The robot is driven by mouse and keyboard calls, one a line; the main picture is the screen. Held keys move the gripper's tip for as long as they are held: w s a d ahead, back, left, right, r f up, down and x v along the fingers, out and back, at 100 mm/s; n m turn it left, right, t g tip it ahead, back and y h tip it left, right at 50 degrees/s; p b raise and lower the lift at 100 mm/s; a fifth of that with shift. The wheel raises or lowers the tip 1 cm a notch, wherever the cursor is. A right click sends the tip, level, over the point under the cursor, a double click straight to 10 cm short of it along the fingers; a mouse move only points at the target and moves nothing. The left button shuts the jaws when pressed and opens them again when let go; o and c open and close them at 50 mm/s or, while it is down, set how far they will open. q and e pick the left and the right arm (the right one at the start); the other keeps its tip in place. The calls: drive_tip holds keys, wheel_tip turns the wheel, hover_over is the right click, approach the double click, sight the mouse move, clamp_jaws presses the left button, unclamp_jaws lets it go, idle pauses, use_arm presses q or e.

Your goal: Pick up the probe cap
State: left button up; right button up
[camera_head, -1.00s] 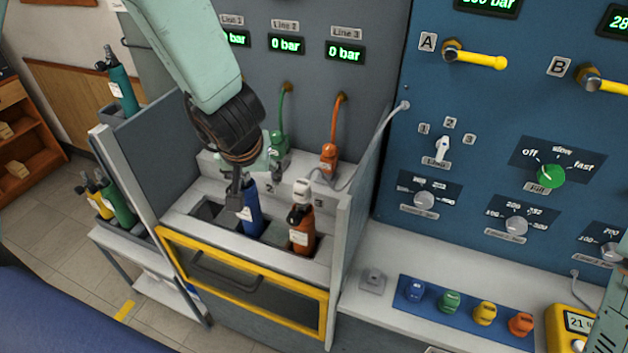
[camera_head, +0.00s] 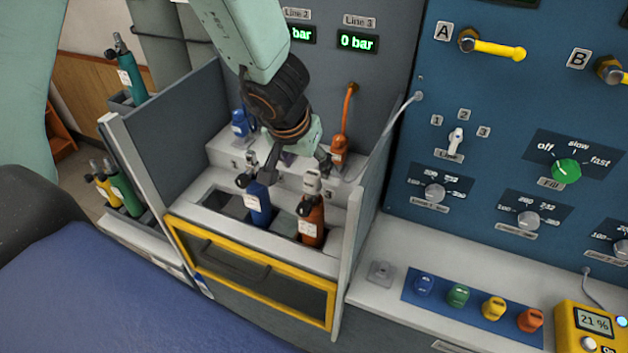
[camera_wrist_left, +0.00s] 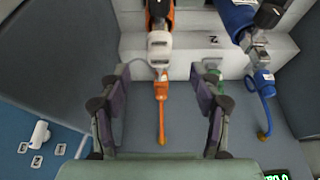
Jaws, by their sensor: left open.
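A white cap (camera_head: 312,182), which I take to be the probe cap, sits on top of an orange cylinder (camera_head: 312,225) in the right slot of the bench well. In the left wrist view the white cap (camera_wrist_left: 159,46) is at top centre, on the orange cylinder (camera_wrist_left: 160,14). My left gripper (camera_head: 288,172) is open and empty, above and beside the cap. In the wrist view its two fingers (camera_wrist_left: 160,80) are spread wide, with the cap just beyond the gap between them, not gripped. My right gripper is not in view.
A blue cylinder (camera_head: 258,204) stands left of the orange one. Behind are an orange connector (camera_head: 338,152) and a blue connector (camera_head: 239,124). A grey side wall (camera_head: 362,215) bounds the well on the right. A yellow-framed door (camera_head: 250,272) is in front.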

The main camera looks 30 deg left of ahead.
sight(312, 174)
use_arm(q)
drive_tip(key=shift+w+d+f, duration=0.1)
drive_tip(key=shift+w+f, duration=0.1)
drive_tip(key=shift+f, duration=0.45)
drive_tip(key=shift+w+f+b, duration=0.2)
drive_tip(key=shift+f+b, duration=0.15)
drive_tip(key=shift+b, duration=0.05)
drive_tip(key=b+x, duration=0.1)
drive_tip(key=x, duration=0.1)
drive_tip(key=b+x, duration=0.1)
drive_tip(key=x, duration=0.1)
drive_tip(key=shift+w+a+f, duration=0.1)
drive_tip(key=shift+w+a, duration=0.1)
drive_tip(key=shift+a, duration=0.05)
drive_tip(key=shift+w+d+f, duration=0.15)
drive_tip(key=shift+w+d, duration=0.05)
drive_tip(key=shift+d, duration=0.05)
drive_tip(key=shift+s+a, duration=0.1)
drive_tip(key=shift+a, duration=0.15)
drive_tip(key=shift+c, duration=1.4)
drive_tip(key=shift+d, duration=0.25)
drive_tip(key=c, duration=0.6)
drive_tip(key=shift+a, duration=0.2)
clamp_jaws()
drive_tip(key=shift+d, duration=0.1)
